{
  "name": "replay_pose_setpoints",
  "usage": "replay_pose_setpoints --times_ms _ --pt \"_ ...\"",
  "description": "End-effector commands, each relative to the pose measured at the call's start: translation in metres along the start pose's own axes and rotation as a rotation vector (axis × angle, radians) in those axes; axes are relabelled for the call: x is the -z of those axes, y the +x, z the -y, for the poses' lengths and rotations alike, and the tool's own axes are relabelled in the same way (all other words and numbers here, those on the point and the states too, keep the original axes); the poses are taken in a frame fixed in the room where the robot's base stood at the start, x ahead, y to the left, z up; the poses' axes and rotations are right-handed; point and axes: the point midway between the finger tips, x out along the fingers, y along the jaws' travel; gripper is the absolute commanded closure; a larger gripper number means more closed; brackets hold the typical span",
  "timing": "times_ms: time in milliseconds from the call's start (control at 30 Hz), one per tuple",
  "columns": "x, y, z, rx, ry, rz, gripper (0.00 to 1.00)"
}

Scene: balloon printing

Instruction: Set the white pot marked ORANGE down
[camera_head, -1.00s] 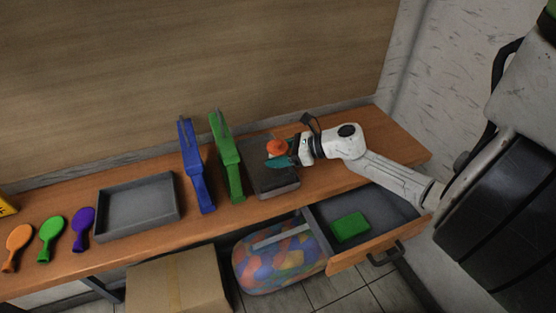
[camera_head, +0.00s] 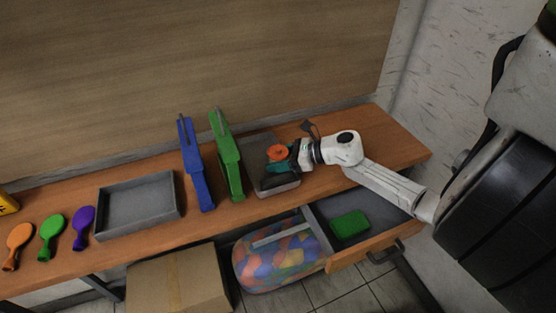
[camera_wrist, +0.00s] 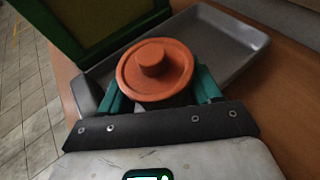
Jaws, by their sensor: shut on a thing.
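The pot shows as a round orange lid with a knob (camera_head: 278,152) in the head view, and large in the middle of the wrist view (camera_wrist: 154,68). Its body and marking are hidden under the lid and behind the fingers. My gripper (camera_head: 281,163) is shut on the pot, with a teal finger on each side of it in the wrist view (camera_wrist: 158,92). The pot is upright over the grey tray (camera_head: 275,188), which also shows behind it in the wrist view (camera_wrist: 232,52). I cannot tell whether its base touches the tray.
An empty grey tray (camera_head: 138,206) and purple, green and orange balloons lie further left. Below right, an open drawer (camera_head: 345,262) holds a green block (camera_head: 350,223). Bench right of my gripper is clear.

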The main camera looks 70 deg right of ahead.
Motion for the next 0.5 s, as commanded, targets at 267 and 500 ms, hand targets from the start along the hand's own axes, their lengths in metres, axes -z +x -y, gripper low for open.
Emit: replay_pose_setpoints --times_ms 267,500 --pt "0.0179 0.0056 -0.0034 -0.005 -0.007 -0.024 0.94" --pt "0.0176 0.0057 -0.0039 -0.005 -0.006 -0.024 0.26"
